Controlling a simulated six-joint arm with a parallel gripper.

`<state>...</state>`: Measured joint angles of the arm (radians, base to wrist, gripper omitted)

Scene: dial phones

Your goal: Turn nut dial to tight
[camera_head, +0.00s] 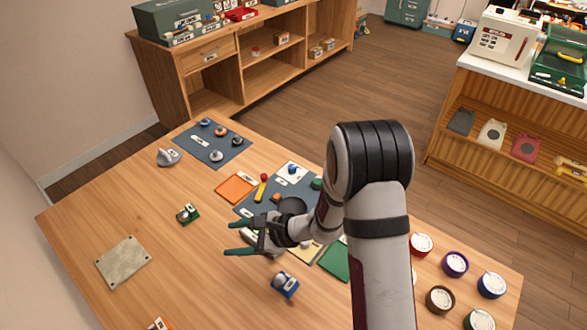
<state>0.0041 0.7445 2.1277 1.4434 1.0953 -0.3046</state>
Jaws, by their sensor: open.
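My gripper (232,238) is open and empty, with its two green fingers pointing left over the middle of the wooden table (85,215). I cannot tell which thing is the nut dial; any labels are too small to read. A small blue block with a silvery round part (285,286) sits below and right of my gripper, apart from it. A small green block with a knob-like part (188,213) sits to its upper left. An orange item (158,323) is cut off at the bottom edge. My arm hides part of the table's right side.
A blue-grey mat (228,146) with several round knobs lies at the back, next to a grey item (168,157). A stone-like plate (123,262) lies at left. Several round coloured containers (455,264) stand at right. Bare wood lies left of my gripper.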

